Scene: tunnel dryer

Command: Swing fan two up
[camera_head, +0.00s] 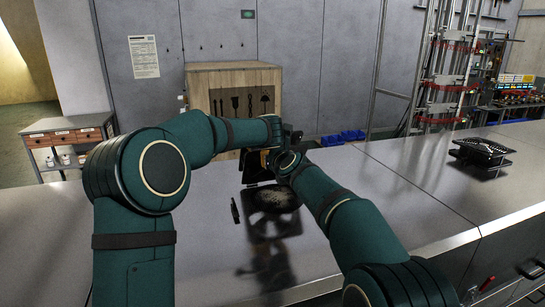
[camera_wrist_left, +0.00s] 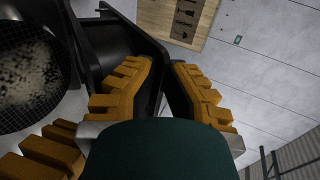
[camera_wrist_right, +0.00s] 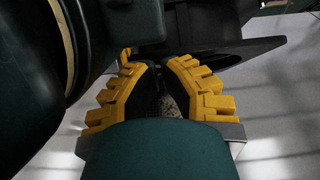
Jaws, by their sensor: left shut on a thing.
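A black fan unit with a round, speckled mesh (camera_head: 273,198) sits on the grey worktop in front of my arms. The mesh also shows at the left of the left wrist view (camera_wrist_left: 30,75). A black panel (camera_head: 256,168) stands up behind the mesh, partly hidden by my arms. My left gripper (camera_wrist_left: 162,65) has its orange fingers shut on a black edge of this fan unit. My right gripper (camera_wrist_right: 153,60) is close beside the left one, its fingers apart, with black parts and some mesh showing between and beyond them. No label telling which fan is number two is readable.
A small dark bar (camera_head: 235,211) lies left of the fan. A wooden cabinet (camera_head: 205,85) with tool outlines stands behind, with blue bins (camera_head: 345,137) nearby. A black perforated item (camera_head: 482,148) lies far right. The worktop between is clear.

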